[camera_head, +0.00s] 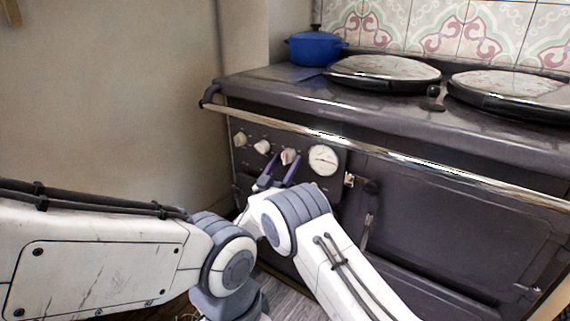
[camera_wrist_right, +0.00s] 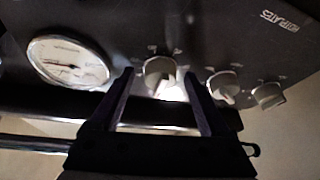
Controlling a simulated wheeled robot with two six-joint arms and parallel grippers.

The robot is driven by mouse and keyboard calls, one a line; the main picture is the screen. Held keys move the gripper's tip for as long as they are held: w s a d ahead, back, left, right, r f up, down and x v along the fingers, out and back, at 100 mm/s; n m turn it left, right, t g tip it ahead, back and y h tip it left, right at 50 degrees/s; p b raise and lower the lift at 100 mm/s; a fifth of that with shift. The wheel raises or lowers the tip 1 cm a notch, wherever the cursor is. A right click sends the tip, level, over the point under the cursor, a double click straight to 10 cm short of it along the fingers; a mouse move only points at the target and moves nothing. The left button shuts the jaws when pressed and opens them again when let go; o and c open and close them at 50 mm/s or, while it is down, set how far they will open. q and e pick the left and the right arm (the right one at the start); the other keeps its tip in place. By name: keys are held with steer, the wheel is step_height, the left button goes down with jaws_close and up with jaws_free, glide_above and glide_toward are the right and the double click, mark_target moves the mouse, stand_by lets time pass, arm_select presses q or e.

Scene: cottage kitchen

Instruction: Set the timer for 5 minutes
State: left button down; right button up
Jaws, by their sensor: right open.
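The range cooker's control panel (camera_head: 255,131) carries three pale knobs and a round white dial (camera_head: 323,160) with a needle. The dial also shows in the right wrist view (camera_wrist_right: 68,62). I cannot tell which of these is the timer. My right gripper (camera_head: 288,161) is open at the knob nearest the dial (camera_head: 289,155). In the right wrist view, that knob (camera_wrist_right: 160,72) appears between the two open fingertips (camera_wrist_right: 160,78); I cannot tell whether they touch it. The middle knob (camera_head: 262,146) and far-left knob (camera_head: 240,139) are clear. My left gripper is out of view.
A metal rail (camera_head: 400,158) runs along the cooker's front above the panel. An oven door (camera_head: 450,215) with a latch (camera_head: 350,180) is right of the dial. A blue pot (camera_head: 315,49) and two round hotplate lids (camera_head: 384,73) are on top. A wall stands left.

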jaws_close()
steer(key=m+b, duration=0.1)
steer(key=m+h+b, duration=0.1)
steer(key=m, duration=0.1)
steer(key=m+g+h+b, duration=0.1)
steer(key=b, duration=0.1)
steer(key=shift+w+a+f+m, duration=0.1)
steer(key=shift+a+f+m, duration=0.1)
steer(key=shift+f+m, duration=0.15)
steer(key=m, duration=0.1)
steer(key=m+g+h+b, duration=0.1)
steer(key=m, duration=0.1)
steer(key=shift+r+h, duration=0.3)
steer(key=shift+r, duration=0.05)
jaws_free()
